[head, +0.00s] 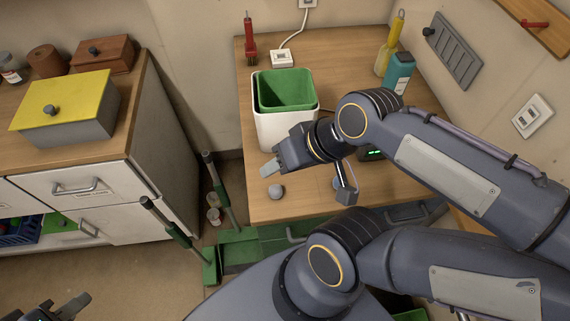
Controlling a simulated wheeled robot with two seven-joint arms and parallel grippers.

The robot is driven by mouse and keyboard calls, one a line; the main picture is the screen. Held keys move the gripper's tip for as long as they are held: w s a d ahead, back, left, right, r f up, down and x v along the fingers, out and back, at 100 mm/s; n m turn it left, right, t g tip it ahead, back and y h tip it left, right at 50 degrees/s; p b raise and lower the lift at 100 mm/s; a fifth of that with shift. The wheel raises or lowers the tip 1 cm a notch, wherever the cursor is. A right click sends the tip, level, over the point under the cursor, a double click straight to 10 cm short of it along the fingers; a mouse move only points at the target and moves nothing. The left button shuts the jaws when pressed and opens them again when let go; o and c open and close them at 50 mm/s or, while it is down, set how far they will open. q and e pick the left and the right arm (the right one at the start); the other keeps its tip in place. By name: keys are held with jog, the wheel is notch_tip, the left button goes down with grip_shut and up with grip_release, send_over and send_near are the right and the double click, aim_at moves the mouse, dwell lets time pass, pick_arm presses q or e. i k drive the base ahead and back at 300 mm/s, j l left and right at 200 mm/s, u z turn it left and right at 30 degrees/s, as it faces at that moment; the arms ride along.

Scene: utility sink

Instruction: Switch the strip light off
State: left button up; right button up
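No strip light is visible in the head view. A white wall plate (532,115) with small dark inserts is on the right wall; it may be a switch, but I cannot tell its setting. Another white plate (307,3) is cut off at the top edge. A white cord runs from it to a small white box (282,58) on the table.
The wooden table (280,212) holds a white bin (275,128) with green lining, a grey ball (276,191), a teal bottle (398,72) and a yellow-handled item (390,48). A grey panel (455,52) hangs on the right wall. A drawer cabinet (160,170) stands left.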

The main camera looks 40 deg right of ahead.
aim_at(532, 113)
jog(key=z, duration=0.5)
jog(key=j+z, duration=0.1)
jog(key=z, duration=0.4)
jog(key=k+z, duration=0.1)
jog(key=z, duration=0.4)
jog(key=j+z, duration=0.1)
jog(key=z, duration=0.4)
jog(key=k+z, duration=0.1)
jog(key=z, duration=0.85)
jog(key=l+z, duration=0.15)
jog(key=z, duration=0.3)
jog(key=i+z, duration=0.15)
jog(key=z, duration=0.25)
